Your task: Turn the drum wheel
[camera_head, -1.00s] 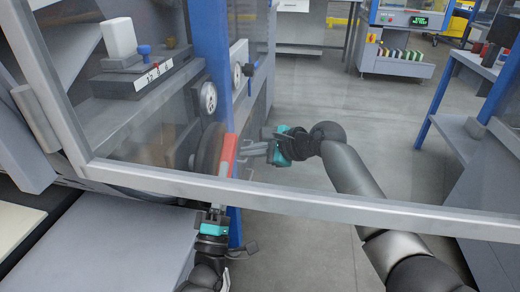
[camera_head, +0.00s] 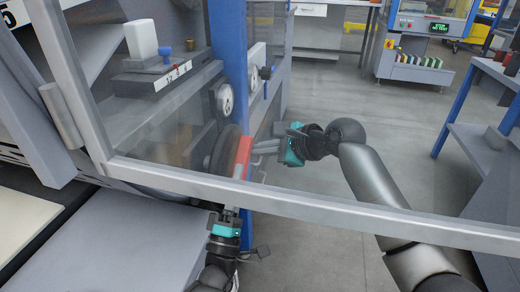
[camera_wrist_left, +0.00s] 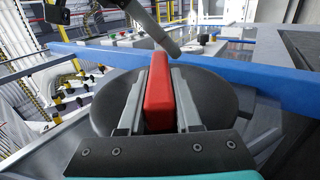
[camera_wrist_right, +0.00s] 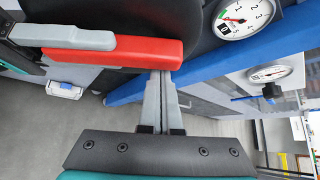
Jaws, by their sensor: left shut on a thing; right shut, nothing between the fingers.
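The drum wheel is a dark round disc (camera_head: 224,150) on the side of the grey machine, seen partly through a clear panel. It carries a red bar (camera_head: 243,157). My left gripper (camera_head: 231,213) is shut on the lower end of the red bar; in the left wrist view its fingers (camera_wrist_left: 159,105) lie on both sides of the bar (camera_wrist_left: 159,90), before the disc (camera_wrist_left: 100,110). My right gripper (camera_head: 256,157) is shut and empty beside the bar. In the right wrist view its closed fingertips (camera_wrist_right: 160,75) meet or nearly meet the bar's edge (camera_wrist_right: 120,53).
A pale metal frame rail (camera_head: 330,212) crosses in front of both arms. A blue post (camera_head: 230,60) stands beside the wheel, with dial gauges (camera_head: 225,98) nearby. A grey shelf (camera_head: 130,240) lies at lower left. Grey floor (camera_head: 350,100) is open right of the machine.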

